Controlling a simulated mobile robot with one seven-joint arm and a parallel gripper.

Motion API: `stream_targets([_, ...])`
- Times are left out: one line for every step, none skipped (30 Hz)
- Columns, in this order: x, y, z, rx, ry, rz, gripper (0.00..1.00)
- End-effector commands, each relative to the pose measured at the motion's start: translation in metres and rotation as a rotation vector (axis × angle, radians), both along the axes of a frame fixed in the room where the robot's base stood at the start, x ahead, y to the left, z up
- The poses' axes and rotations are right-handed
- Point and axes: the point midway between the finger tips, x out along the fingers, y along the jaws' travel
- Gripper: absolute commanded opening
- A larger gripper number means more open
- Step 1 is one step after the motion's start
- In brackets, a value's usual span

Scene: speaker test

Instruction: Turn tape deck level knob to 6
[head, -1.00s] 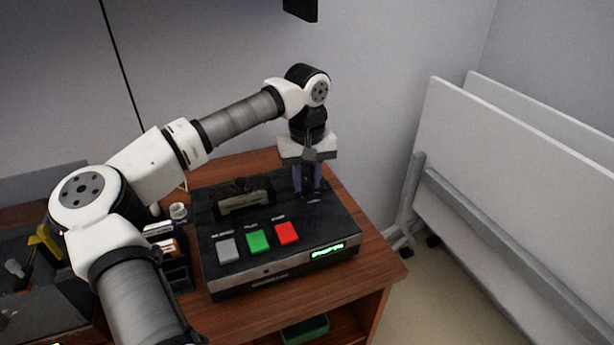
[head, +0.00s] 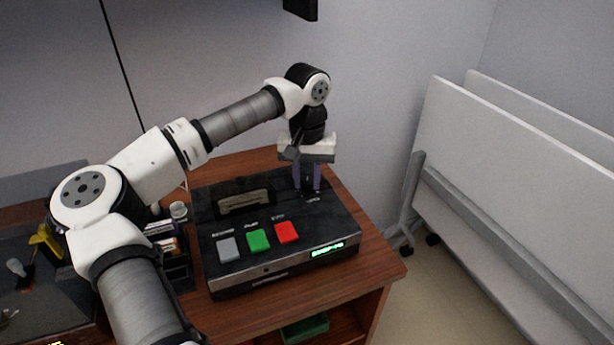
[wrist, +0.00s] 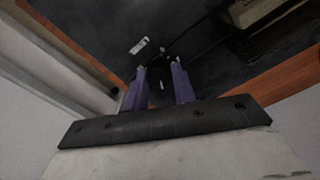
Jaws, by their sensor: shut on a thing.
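The black tape deck (head: 330,222) sits on a wooden cabinet, with grey, green and red buttons and a lit green display along its front. My gripper (head: 308,190) points down at the deck's back right corner, its two purple fingers at the top surface. In the wrist view the fingers (wrist: 159,68) are a little apart, closed around the level knob. The knob is dark and mostly hidden between the fingertips. Its dial marks are too small to read in either view, so I cannot tell the setting.
The cassette window (head: 244,202) is left of my gripper on the deck. A dark rack (head: 178,270) with small items stands against the deck's left. White boards on a stand (head: 520,190) are to the right, past a floor gap. A wall is close behind.

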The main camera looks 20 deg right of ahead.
Motion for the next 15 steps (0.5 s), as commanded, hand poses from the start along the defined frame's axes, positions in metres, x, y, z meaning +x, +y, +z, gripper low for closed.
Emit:
stream_targets([0.0002,-0.0002,0.0008,-0.001,-0.002,0.000,0.04])
stream_targets([0.0002,-0.0002,0.0008,-0.001,-0.002,0.000,0.04])
stream_targets([0.0001,-0.0002,0.0008,-0.001,-0.002,0.001,0.04])
stream_targets([0.0002,-0.0002,0.0008,-0.001,-0.002,0.001,0.04])
stream_targets([0.0002,-0.0002,0.0007,-0.001,-0.002,0.001,0.30])
stream_targets([0.0001,-0.0002,0.0007,-0.001,-0.002,0.001,0.35])
stream_targets([0.0001,-0.0002,0.0007,-0.001,-0.002,0.001,0.39])
stream_targets([0.0002,-0.0001,0.0006,0.000,-0.001,0.001,0.43])
stream_targets([0.0002,-0.0001,0.0005,0.000,-0.001,0.001,0.48])
stream_targets([0.0002,-0.0001,0.0005,0.000,-0.001,0.001,0.48])
stream_targets([0.0002,-0.0001,0.0004,0.000,-0.001,0.001,0.48])
stream_targets([0.0001,0.0000,0.0003,0.000,-0.001,0.001,0.48])
stream_targets([0.0001,0.0000,0.0003,0.000,-0.001,0.001,0.48])
stream_targets([0.0001,0.0000,0.0003,0.000,-0.001,0.001,0.48])
stream_targets([0.0001,0.0000,0.0002,0.000,-0.001,0.001,0.48])
